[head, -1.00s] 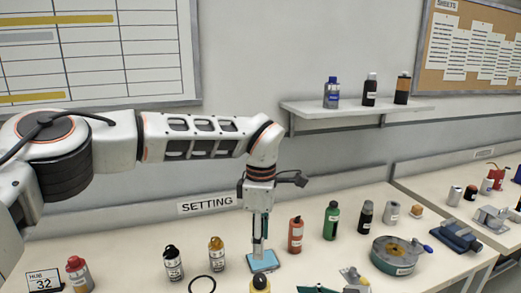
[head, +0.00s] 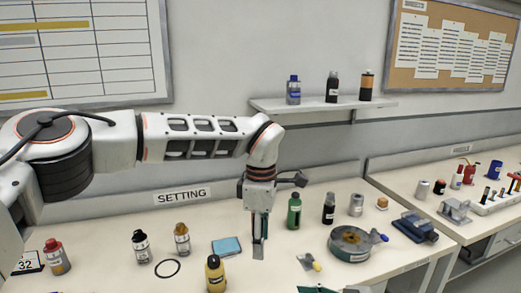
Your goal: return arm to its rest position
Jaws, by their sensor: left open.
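My left arm comes in from the left across the picture, and my left gripper (head: 259,242) hangs down at its end, open and pointing at the table (head: 110,227). Nothing shows between its fingers. It is to the right of a blue pad (head: 227,246) and left of a green bottle (head: 294,211). I cannot tell how high the fingertips are above the table. My right gripper is not in the picture.
Two small bottles (head: 141,247), a black ring (head: 167,268) and a yellow bottle (head: 215,275) stand or lie left of the gripper. A round green device (head: 351,243) and a blue vise (head: 415,227) are at right. A wall shelf (head: 320,106) holds three bottles.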

